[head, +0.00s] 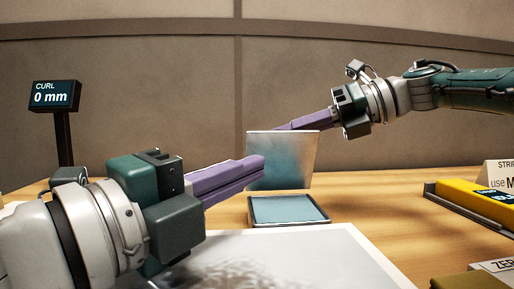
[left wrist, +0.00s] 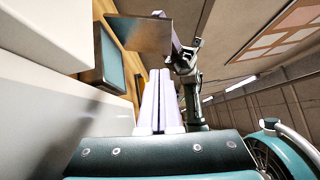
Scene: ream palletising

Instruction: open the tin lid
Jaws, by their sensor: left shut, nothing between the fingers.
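The tin (head: 290,221) sits on the wooden table, showing a blue-grey inside. Its metallic lid (head: 292,160) stands nearly upright at the tin's back edge. In the left wrist view the tin (left wrist: 112,62) and the raised lid (left wrist: 140,35) show at upper left. My left gripper (head: 262,166) has its purple fingers shut and empty, in front of the lid's left part; whether they touch it I cannot tell. My right gripper (head: 285,126) reaches in from the right with its fingertips at or behind the lid's top edge, partly hidden, so its opening cannot be judged.
A large white slab (head: 310,252) lies in front of the tin, below my left arm. A display reading "CURL 0 mm" (head: 54,96) stands at the left. A yellow block in a dark tray (head: 478,200) and label cards (head: 497,172) are at the right. Table between tin and tray is clear.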

